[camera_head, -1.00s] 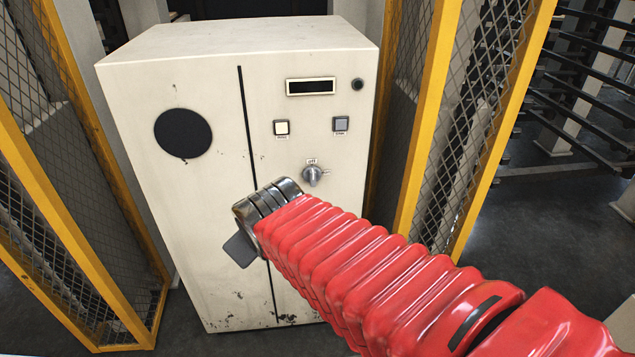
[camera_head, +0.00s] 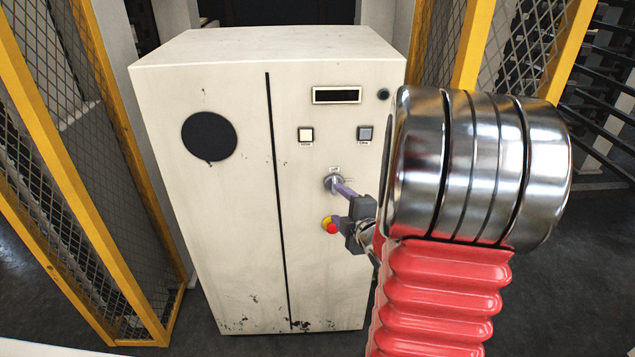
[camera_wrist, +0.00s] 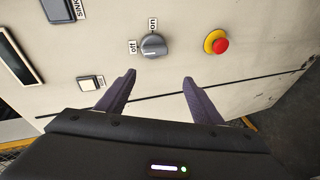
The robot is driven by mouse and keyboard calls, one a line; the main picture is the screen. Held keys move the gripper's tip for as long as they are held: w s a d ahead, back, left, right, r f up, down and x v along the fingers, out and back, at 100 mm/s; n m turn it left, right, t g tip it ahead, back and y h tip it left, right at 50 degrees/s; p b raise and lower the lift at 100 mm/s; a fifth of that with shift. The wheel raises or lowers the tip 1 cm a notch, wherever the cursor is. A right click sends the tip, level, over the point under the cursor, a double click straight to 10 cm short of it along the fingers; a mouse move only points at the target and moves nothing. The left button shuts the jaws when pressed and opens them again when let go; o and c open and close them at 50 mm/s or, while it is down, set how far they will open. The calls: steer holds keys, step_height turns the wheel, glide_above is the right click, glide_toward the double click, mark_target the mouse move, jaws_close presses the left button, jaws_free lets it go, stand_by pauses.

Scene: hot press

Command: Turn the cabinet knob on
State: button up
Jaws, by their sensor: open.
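The grey cabinet knob (camera_head: 332,182) is on the right door of the cream cabinet (camera_head: 225,230). The wrist view shows the knob (camera_wrist: 153,46) with "off" at its left and "on" above it. Its pointer seems to face "off", though it is small. My gripper (camera_head: 337,206) is open and empty in front of the door, with one finger partly over the knob in the head view. In the wrist view my gripper (camera_wrist: 159,77) has its purple fingers apart, and the knob lies just beyond the tips, between their lines. I see no contact.
A red button on a yellow base (camera_head: 331,226) sits below the knob, close to my lower finger. Two square buttons (camera_head: 306,134) (camera_head: 365,133) and a dark display (camera_head: 337,95) are above. Yellow-framed mesh fences (camera_head: 125,150) stand at both sides of the cabinet.

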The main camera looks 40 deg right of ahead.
mark_target(331, 180)
steer(key=s+d+f+n+t, duration=0.2)
steer(key=s+d+n+t, duration=0.1)
steer(key=s, duration=0.3)
steer(key=shift+f+t+y, duration=0.25)
steer(key=shift+t+y, duration=0.15)
steer(key=shift+w, duration=0.2)
steer(key=x, duration=1.3)
steer(key=shift+w, duration=0.3)
steer(key=shift+d, duration=0.1)
